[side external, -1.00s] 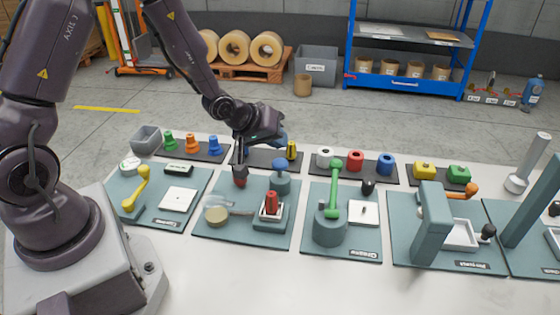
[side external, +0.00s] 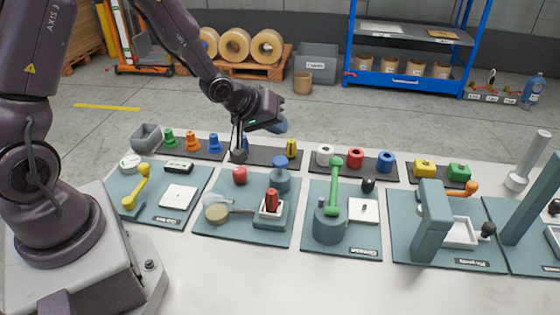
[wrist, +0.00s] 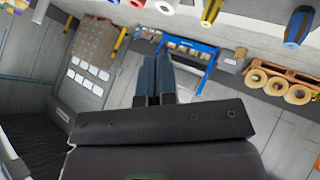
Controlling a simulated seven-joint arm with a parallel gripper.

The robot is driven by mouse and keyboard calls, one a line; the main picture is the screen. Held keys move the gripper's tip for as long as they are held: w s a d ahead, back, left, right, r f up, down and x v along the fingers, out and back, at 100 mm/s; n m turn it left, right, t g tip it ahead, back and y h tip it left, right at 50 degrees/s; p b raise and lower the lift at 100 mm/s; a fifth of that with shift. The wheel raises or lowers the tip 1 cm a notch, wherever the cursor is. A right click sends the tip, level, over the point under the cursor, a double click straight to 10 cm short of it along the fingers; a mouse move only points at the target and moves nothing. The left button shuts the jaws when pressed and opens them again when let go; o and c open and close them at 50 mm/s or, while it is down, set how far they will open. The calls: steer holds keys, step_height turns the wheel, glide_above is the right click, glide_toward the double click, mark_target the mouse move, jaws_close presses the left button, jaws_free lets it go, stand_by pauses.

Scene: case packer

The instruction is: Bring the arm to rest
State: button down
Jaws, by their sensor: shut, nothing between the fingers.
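My gripper (side external: 281,126) is held up above the back row of parts, with its bluish fingers pointing away toward the back of the room. In the wrist view my gripper (wrist: 155,82) shows both fingers side by side, shut and empty. A dark part of my wrist hangs below the hand, over the back tray near a blue part (side external: 246,143). My gripper touches none of the things on the table, as far as I can see.
The white table carries teal stations: a red ball-like piece (side external: 239,175), a red-topped fixture (side external: 271,202), a green lever (side external: 335,185) and a tall teal post (side external: 432,222). A yellow part (side external: 291,148) stands close below my gripper. A blue shelf (side external: 408,82) stands behind.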

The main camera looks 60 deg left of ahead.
steer(key=shift+s+f+g, duration=0.25)
steer(key=shift+g, duration=0.05)
steer(key=s+a+m+g, duration=0.1)
steer(key=s+m+g, duration=0.25)
steer(key=s, duration=0.35)
steer(key=s+d+r+m, duration=0.2)
steer(key=s+d+r, duration=0.1)
steer(key=s+r, duration=0.5)
steer(key=s+d+r+m, duration=0.2)
steer(key=s+r, duration=0.5)
steer(key=r, duration=0.4)
steer(key=shift+s+d+r+m, duration=0.2)
steer(key=shift+s+d+m, duration=0.15)
steer(key=shift+s+d, duration=0.05)
steer(key=shift+a+t, duration=0.1)
steer(key=shift+t, duration=0.15)
